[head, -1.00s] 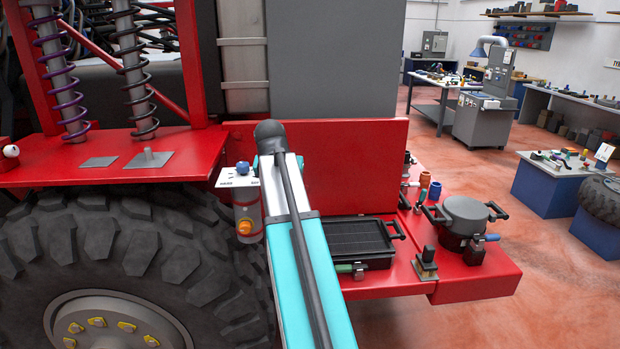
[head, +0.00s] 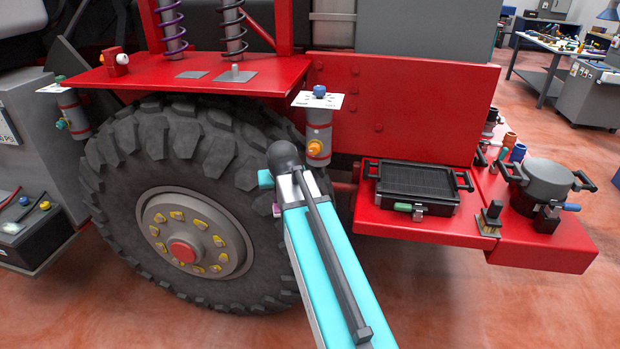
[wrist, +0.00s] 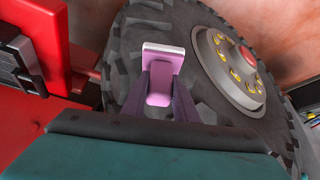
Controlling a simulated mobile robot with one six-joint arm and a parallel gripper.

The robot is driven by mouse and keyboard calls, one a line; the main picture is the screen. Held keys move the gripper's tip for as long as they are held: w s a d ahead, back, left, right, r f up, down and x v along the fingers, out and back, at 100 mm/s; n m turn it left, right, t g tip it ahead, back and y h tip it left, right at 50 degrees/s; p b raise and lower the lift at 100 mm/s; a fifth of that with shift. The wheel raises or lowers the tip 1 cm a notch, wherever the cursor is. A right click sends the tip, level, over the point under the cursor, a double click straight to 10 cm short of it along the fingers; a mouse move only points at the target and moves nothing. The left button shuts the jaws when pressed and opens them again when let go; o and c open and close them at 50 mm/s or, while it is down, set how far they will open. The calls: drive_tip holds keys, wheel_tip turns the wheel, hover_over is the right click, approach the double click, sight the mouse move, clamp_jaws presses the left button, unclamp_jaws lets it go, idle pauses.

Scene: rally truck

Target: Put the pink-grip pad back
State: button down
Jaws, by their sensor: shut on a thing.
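My gripper (wrist: 162,76) is shut on the pink-grip pad (wrist: 163,56), which shows in the wrist view as a pink-purple grip with a pale, white-edged plate at its far end. The pad is held up in front of the big black tyre (wrist: 200,30). I cannot tell whether it touches the tyre. In the head view my arm reaches toward the wheel and hides most of the gripper. A small pinkish bit (head: 276,210) shows beside the arm's end, perhaps the pad.
A black grill-like box (head: 415,182) with a green-handled latch sits on the red side shelf (head: 385,222). A lidded grey pot (head: 546,180) and a small brush-like item (head: 489,216) stand to its right. Open floor lies in front.

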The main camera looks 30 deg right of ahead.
drive_tip(key=s+a+f+n+y+b, duration=0.1)
drive_tip(key=a+f+n+b, duration=0.1)
drive_tip(key=a+f, duration=0.8)
drive_tip(key=a+n, duration=0.1)
drive_tip(key=a, duration=0.3)
drive_tip(key=shift+s+y, duration=0.2)
drive_tip(key=shift+y, duration=0.2)
drive_tip(key=shift+a, duration=0.15)
